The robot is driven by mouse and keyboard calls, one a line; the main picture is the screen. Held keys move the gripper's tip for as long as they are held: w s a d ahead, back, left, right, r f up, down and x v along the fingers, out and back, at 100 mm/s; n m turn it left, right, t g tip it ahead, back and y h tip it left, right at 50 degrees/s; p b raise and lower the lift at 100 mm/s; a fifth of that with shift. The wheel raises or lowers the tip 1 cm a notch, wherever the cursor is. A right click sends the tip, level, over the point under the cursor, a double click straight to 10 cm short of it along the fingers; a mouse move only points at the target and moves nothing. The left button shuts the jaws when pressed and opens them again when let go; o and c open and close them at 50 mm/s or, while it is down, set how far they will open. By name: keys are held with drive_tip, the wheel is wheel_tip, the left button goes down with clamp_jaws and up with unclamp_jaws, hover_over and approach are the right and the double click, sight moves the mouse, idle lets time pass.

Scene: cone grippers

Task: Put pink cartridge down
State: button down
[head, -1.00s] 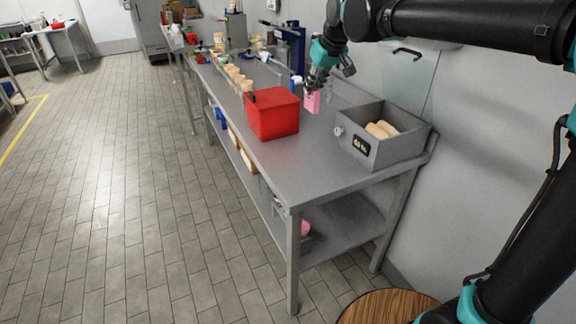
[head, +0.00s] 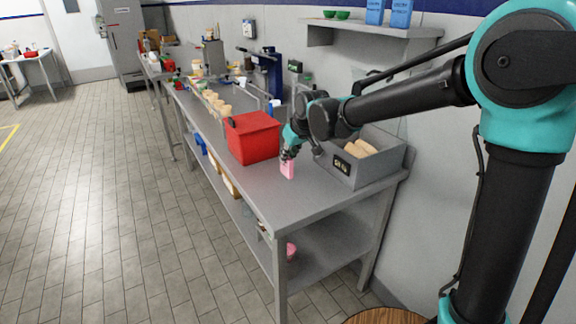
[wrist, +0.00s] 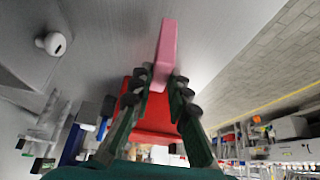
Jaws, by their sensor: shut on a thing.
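The pink cartridge (head: 287,170) is a small upright block at the table top, between the red box and the grey bin in the head view. My gripper (head: 289,155) is above it, shut on its upper end. In the wrist view the pink cartridge (wrist: 167,45) sticks out between the two fingers of my gripper (wrist: 160,85). The grey table top (wrist: 115,50) is close to its far end. I cannot tell whether the cartridge's bottom touches the table.
A red box (head: 252,140) stands left of the cartridge. A grey bin (head: 345,172) with tan rolls is at its right. The table's front right corner (head: 300,203) is clear. Wooden pieces and a blue press (head: 268,72) stand farther back.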

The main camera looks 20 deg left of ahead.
sight(288, 165)
drive_tip(key=shift+f, duration=1.85)
drive_tip(key=shift+f, duration=0.15)
drive_tip(key=c, duration=1.5)
unclamp_jaws()
drive_tip(key=shift+o, duration=0.2)
